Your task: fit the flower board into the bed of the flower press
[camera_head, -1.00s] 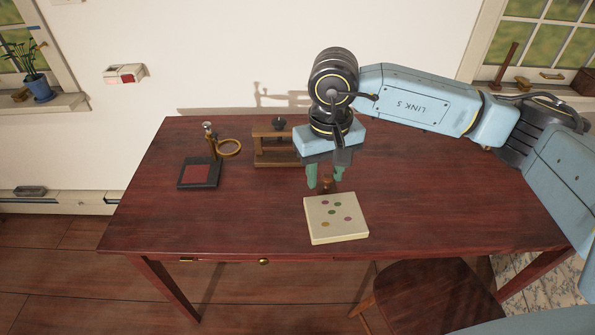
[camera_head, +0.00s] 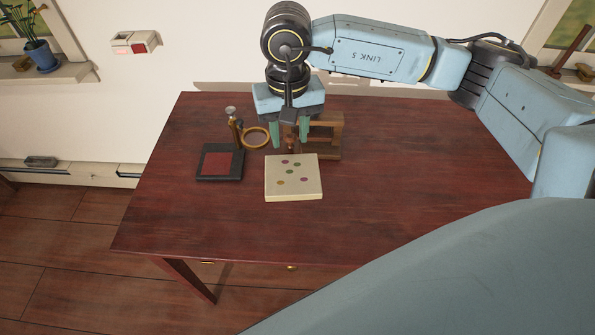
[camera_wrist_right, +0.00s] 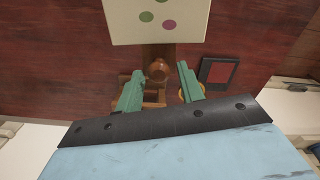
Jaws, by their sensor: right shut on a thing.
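The flower board (camera_head: 292,180) is a cream square slab with several coloured dots on top. It also shows in the wrist view (camera_wrist_right: 155,22). My right gripper (camera_head: 290,143) is shut on the brown knob-like grip (camera_wrist_right: 158,70) at the board's far side, with one green finger on each side. The board appears to be carried low over the table; the gap beneath is hard to tell. A wooden frame (camera_head: 335,137), which looks like the flower press, stands just behind and right of the gripper. The gripper partly covers it, and its bed is hidden. My left gripper is out of view.
A dark square tray with a red panel (camera_head: 220,163) lies just left of the board. A brass ring (camera_head: 257,137) and a post (camera_head: 233,127) stand by it. The table (camera_head: 410,170) is clear to the right and in front. The wall is behind.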

